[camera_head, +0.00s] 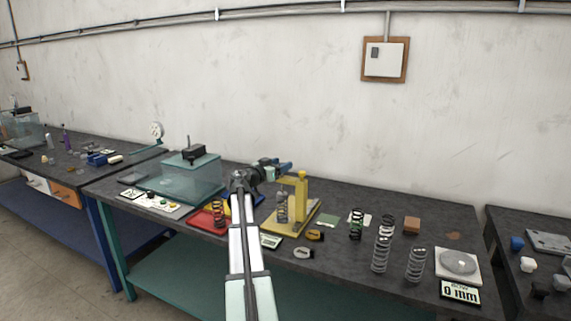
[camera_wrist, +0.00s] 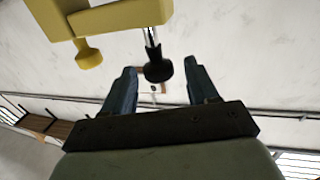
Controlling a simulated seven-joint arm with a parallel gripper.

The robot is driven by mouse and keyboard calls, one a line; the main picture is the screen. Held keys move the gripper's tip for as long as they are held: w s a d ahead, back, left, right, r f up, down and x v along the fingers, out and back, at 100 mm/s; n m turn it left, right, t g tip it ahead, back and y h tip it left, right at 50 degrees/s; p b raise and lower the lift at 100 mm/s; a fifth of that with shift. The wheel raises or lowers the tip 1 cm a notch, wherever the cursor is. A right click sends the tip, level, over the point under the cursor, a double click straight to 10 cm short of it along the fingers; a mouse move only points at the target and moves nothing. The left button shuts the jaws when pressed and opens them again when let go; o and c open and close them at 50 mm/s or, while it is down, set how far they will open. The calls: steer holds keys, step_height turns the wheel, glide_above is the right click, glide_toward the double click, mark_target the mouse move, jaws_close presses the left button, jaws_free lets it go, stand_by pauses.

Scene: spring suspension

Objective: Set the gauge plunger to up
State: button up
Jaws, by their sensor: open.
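The yellow gauge stand (camera_head: 302,192) stands on a yellow base on the middle bench, with a coil spring (camera_head: 281,206) upright below its arm. In the wrist view, part of the yellow stand (camera_wrist: 120,16) fills the top left. The plunger, a thin metal rod ending in a black knob (camera_wrist: 158,70), comes out of the yellow arm. My gripper (camera_head: 286,166) is at the top of the stand. In the wrist view its fingers (camera_wrist: 161,66) are apart, with the knob showing between them. I cannot tell whether either finger touches it. The plunger is hidden in the head view.
A glass tank (camera_head: 185,183) stands to the left, and a red tray (camera_head: 207,217) holds another spring. Several loose springs (camera_head: 380,254) stand to the right, beside a scale (camera_head: 459,262) and its display (camera_head: 460,291). A brown block (camera_head: 412,225) lies behind. The bench front between these is partly clear.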

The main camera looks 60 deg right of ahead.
steer(key=shift+x, duration=1.65)
jaws_close()
